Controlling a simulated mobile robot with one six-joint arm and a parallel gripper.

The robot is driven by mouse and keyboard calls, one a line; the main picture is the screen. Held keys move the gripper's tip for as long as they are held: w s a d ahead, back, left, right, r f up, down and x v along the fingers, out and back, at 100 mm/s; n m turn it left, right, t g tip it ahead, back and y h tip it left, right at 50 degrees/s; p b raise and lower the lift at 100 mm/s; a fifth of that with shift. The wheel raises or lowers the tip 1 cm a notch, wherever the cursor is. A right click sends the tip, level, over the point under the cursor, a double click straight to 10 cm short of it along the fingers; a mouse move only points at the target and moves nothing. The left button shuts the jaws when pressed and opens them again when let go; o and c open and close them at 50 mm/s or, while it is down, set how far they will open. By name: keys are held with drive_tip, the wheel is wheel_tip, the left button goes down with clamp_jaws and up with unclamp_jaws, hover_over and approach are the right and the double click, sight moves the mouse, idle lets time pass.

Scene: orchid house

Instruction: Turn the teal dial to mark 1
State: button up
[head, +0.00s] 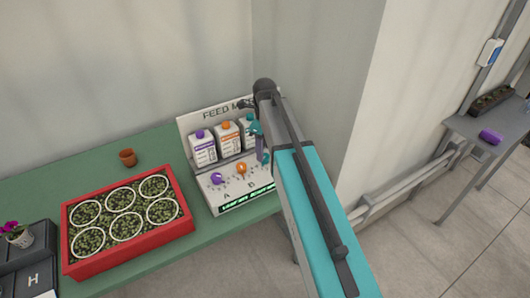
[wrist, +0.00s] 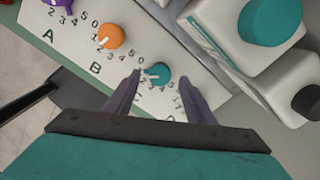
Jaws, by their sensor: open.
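The teal dial (wrist: 158,74) sits on the white sloped panel, and its pale pointer line points left in the wrist view. The numeral at its tip is too small and too close to my finger to read surely. My gripper (wrist: 158,79) is open, with one purple finger on each side of the dial; whether they touch it I cannot tell. In the head view my gripper (head: 261,158) is over the right part of the feed panel (head: 216,198), and my arm hides the teal dial there.
An orange dial (wrist: 111,36) and a purple dial (head: 217,178) are on the same panel. Cartons, one with a teal cap (wrist: 270,20), stand close behind. A red tray (head: 183,225) of seedling pots and a small terracotta pot (head: 127,157) are on the green table (head: 150,145).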

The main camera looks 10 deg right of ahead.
sight(265, 156)
wheel_tip(265, 156, up, 12)
drive_tip(key=b, duration=0.2)
drive_tip(key=shift+b, duration=0.3)
idle(0.3)
drive_tip(key=shift+f, duration=0.2)
